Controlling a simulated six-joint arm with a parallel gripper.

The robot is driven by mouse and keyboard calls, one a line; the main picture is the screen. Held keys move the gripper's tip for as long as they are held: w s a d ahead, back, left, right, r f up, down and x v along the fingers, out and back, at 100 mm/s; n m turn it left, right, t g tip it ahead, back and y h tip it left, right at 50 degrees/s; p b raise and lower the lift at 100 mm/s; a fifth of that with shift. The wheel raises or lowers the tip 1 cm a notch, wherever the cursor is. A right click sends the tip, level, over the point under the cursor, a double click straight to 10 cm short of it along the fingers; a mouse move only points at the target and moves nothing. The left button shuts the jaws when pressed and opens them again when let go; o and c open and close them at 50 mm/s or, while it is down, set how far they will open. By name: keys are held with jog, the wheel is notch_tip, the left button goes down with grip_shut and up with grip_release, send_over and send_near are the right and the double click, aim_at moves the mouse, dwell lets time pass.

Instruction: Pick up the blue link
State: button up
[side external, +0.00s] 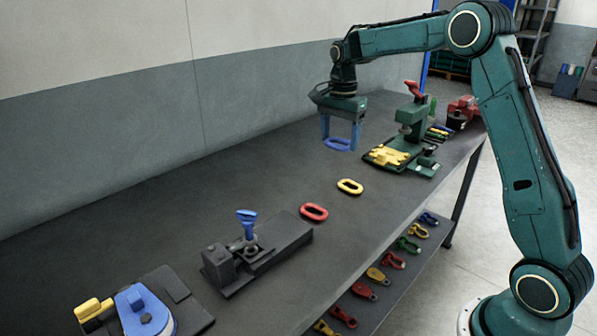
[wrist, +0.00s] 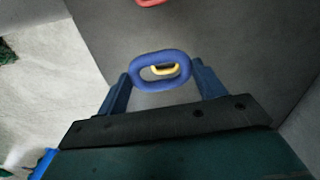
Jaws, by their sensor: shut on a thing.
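The blue link (side external: 338,144) is an oval ring. My gripper (side external: 340,148) is shut on it, with one finger at each end of the ring. In the side view it hangs over the far part of the bench, and it looks to be above the top. In the wrist view the blue link (wrist: 160,71) lies between the two blue fingertips of my gripper (wrist: 160,82). Part of a yellow link (wrist: 163,69) shows through its hole.
The yellow link (side external: 350,187) and a red link (side external: 313,212) lie on the dark bench (side external: 160,215). A green press (side external: 408,130) stands to the right. A dark clamp fixture (side external: 255,255) and a blue-yellow tool (side external: 140,310) stand nearer.

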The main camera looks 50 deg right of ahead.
jog(key=shift+r, duration=1.7)
